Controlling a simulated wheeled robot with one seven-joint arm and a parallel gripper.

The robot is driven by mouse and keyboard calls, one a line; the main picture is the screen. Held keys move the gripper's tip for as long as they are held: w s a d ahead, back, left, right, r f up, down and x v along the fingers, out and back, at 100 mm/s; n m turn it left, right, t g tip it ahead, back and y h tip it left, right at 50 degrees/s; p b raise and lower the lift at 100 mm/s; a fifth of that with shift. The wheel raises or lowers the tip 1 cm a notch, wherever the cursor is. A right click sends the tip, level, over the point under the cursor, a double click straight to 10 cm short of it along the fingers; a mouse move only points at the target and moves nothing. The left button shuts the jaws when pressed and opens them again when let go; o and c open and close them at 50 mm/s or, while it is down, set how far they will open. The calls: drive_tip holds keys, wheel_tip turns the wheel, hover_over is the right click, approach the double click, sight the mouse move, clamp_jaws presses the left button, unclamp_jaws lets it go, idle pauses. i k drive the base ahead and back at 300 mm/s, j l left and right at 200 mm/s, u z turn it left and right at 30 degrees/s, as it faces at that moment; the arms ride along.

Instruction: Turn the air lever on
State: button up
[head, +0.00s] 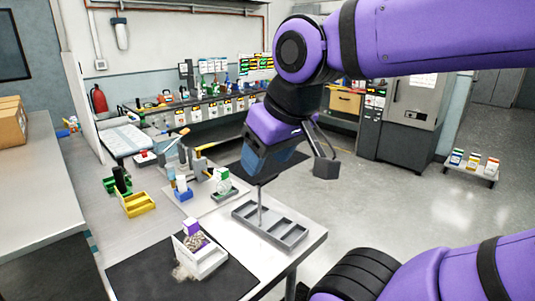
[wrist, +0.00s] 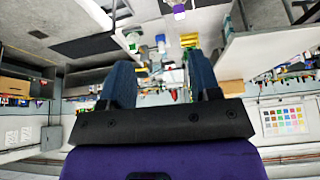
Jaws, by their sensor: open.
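My gripper (head: 272,166) hangs over the right part of the workbench, near the grey compartment tray, pointing down and away. In the wrist view my gripper (wrist: 162,70) shows two blue fingers spread apart with nothing held between them. I cannot make out the air lever for certain. A small orange-tipped handle (head: 183,132) slants up beside upright fixtures on the bench, left of my gripper and apart from it. I cannot tell whether it is the lever. My gripper and arm hide part of the bench behind them.
The grey compartment tray (head: 290,235) lies below my gripper. A white box (head: 208,262) stands on a dark mat at the front. A yellow bin (head: 137,205) and a green bin (head: 109,186) stand at left. Open floor (head: 365,205) lies to the right.

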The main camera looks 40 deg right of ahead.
sight(198, 149)
drive_tip(key=z, duration=0.55)
drive_tip(key=i+l+z, duration=0.25)
drive_tip(key=l+z, duration=0.25)
drive_tip(key=l, duration=0.25)
drive_tip(key=i+l+z, duration=0.45)
drive_tip(key=l, duration=0.25)
drive_tip(key=i+l+z, duration=0.95)
drive_tip(key=i+u, duration=0.25)
drive_tip(key=i+l+u, duration=0.25)
drive_tip(key=i+j+u, duration=0.15)
drive_tip(key=u, duration=0.25)
drive_tip(key=i+u, duration=0.55)
drive_tip(key=u, duration=0.3)
drive_tip(key=i+u, duration=0.25)
drive_tip(key=u, duration=0.15)
drive_tip(key=i+u, duration=0.7)
drive_tip(key=u, duration=0.15)
drive_tip(key=i+l+u, duration=0.2)
drive_tip(key=i+u, duration=0.25)
drive_tip(key=i+l+u, duration=0.2)
drive_tip(key=u, duration=0.2)
drive_tip(key=i+l+u, duration=0.15)
drive_tip(key=u, duration=0.25)
drive_tip(key=i+l+u, duration=0.5)
drive_tip(key=u, duration=0.25)
